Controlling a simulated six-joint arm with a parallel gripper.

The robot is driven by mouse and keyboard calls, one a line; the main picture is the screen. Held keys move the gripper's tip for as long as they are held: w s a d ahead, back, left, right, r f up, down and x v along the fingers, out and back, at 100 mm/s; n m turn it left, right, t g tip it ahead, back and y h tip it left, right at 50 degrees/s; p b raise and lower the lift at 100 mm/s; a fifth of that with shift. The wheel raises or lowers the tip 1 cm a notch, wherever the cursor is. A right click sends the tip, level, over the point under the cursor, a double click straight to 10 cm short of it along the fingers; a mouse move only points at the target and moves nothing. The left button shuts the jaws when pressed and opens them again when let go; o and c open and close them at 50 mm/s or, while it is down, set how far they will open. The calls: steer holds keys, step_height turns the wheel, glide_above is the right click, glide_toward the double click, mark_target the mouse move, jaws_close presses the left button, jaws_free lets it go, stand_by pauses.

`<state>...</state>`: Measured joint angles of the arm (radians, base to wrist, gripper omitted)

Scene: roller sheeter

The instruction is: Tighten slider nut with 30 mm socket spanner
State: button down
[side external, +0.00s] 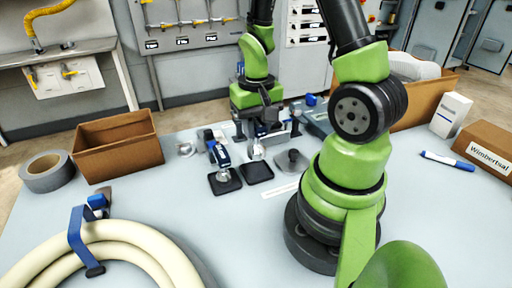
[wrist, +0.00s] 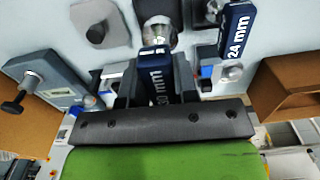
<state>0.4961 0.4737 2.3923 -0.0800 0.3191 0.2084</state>
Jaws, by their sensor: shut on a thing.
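My gripper (side external: 260,138) is shut on the handle of the 30 mm socket spanner (wrist: 158,68), whose dark blue label is partly hidden between the fingers in the wrist view. The gripper fingers (wrist: 156,85) close on it from both sides. A round metal head (wrist: 156,36) shows just beyond the label. In the side view a shiny metal end (side external: 258,153) shows below the gripper, over or near a black pad. I cannot pick out the slider nut in either view, nor tell whether the socket is on it.
The 24 mm spanner (wrist: 237,32) lies to the right in the wrist view; its blue handle (side external: 221,154) shows left of my gripper in the side view. Black pads (side external: 226,184) lie in front. A grey device (wrist: 55,82) stands close by. A cardboard box (side external: 117,150) and hose (side external: 120,240) are left.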

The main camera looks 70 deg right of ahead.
steer(key=r, duration=0.7)
steer(key=shift+w+d+r, duration=0.1)
steer(key=shift+w+r, duration=0.05)
steer(key=shift+w, duration=0.25)
steer(key=w+n, duration=0.6)
steer(key=w, duration=1.4)
steer(key=shift+d+f, duration=0.15)
steer(key=shift+f, duration=4.75)
steer(key=shift+f, duration=1.4)
steer(key=m, duration=0.3)
steer(key=shift+m, duration=0.3)
